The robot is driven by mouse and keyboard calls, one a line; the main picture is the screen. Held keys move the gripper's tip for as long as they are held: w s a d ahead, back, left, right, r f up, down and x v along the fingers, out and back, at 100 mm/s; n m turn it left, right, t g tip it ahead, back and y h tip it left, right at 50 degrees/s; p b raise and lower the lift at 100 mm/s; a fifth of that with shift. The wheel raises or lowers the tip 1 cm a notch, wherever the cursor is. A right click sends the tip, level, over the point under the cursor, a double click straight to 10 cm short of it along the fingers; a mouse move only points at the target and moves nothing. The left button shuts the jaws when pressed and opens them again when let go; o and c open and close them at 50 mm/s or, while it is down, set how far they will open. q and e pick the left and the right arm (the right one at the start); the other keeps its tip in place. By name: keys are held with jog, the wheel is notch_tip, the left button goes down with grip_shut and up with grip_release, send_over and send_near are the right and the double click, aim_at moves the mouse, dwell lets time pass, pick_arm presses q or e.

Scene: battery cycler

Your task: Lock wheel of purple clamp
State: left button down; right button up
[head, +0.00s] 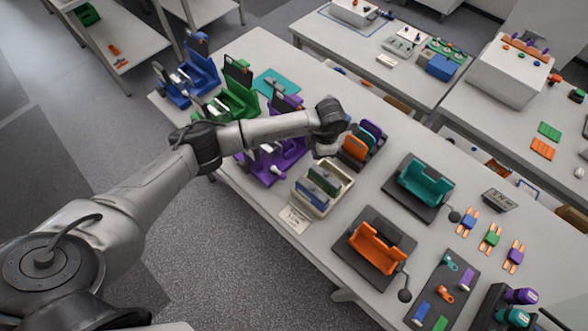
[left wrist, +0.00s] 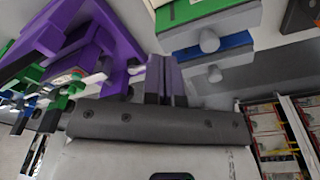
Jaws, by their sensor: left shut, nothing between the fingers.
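The purple clamp (head: 282,160) stands on the long table, partly behind my left arm in the head view. A pale knob-like part (head: 276,170) shows low on it. In the left wrist view the purple clamp (left wrist: 115,50) fills the upper left, tilted in the picture. A pale part (left wrist: 136,70) lies beside its purple frame, just left of my fingers; I cannot tell whether it is the wheel. My left gripper (left wrist: 168,78) is shut and empty, close to the clamp's right side. Its fingertips are not clear in the head view. My right gripper is not in view.
A green clamp (head: 234,98) and a blue clamp (head: 192,78) stand farther left. A beige box (head: 344,190) with blue and green plates is close on the right. Past it are an orange holder (head: 375,248) and a teal holder (head: 424,181).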

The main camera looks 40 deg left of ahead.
aim_at(279, 172)
pick_arm(q)
jog(key=s+a+g+y, duration=0.1)
jog(key=s+a+r+g+y, duration=0.1)
jog(key=s, duration=0.1)
jog(key=shift+s+a, duration=0.2)
jog(key=shift+a, duration=0.1)
jog(key=p+x, duration=0.1)
jog(key=x, duration=0.8)
jog(key=shift+s+f, duration=0.3)
jog(key=shift+f, duration=0.05)
